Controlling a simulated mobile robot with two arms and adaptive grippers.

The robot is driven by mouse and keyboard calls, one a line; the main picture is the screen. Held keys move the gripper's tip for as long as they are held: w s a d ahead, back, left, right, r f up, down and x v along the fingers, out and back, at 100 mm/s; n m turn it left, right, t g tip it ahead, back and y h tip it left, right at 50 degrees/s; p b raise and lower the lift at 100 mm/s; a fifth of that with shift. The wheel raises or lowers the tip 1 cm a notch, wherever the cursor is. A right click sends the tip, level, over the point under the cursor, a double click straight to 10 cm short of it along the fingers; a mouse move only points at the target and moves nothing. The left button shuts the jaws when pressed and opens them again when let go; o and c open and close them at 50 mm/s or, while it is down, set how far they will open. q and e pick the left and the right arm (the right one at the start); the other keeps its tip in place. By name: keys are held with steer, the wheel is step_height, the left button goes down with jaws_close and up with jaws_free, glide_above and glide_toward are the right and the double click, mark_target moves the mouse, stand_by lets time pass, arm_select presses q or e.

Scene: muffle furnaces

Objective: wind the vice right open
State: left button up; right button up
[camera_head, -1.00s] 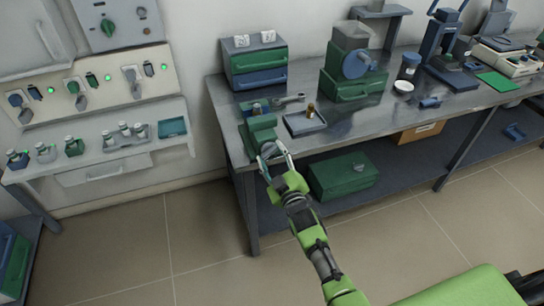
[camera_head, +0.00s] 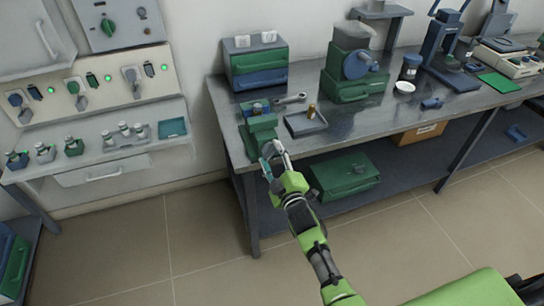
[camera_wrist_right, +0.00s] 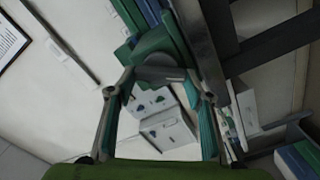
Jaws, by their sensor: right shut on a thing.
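The green vice (camera_head: 262,127) stands at the front left corner of the grey workbench, with its screw end facing the front edge. My right gripper (camera_head: 273,152) is at that end, its arm reaching up from the lower right. In the right wrist view the two teal-padded fingers (camera_wrist_right: 158,84) are on either side of the vice's grey handle (camera_wrist_right: 160,73), closed on it. The green vice body (camera_wrist_right: 165,38) shows beyond. The gripper hides most of the handle in the head view, and the jaw gap is too small to judge. My left gripper is in neither view.
A shallow tray (camera_head: 304,131) with a small brass piece and a wrench (camera_head: 291,98) lie close to the vice. Green and blue drawers (camera_head: 258,68) stand behind. A green box (camera_head: 346,173) sits on the lower shelf. The floor in front is clear.

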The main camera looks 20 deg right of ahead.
steer(key=o, duration=1.1)
steer(key=s, duration=1.2)
steer(key=shift+d, duration=0.15)
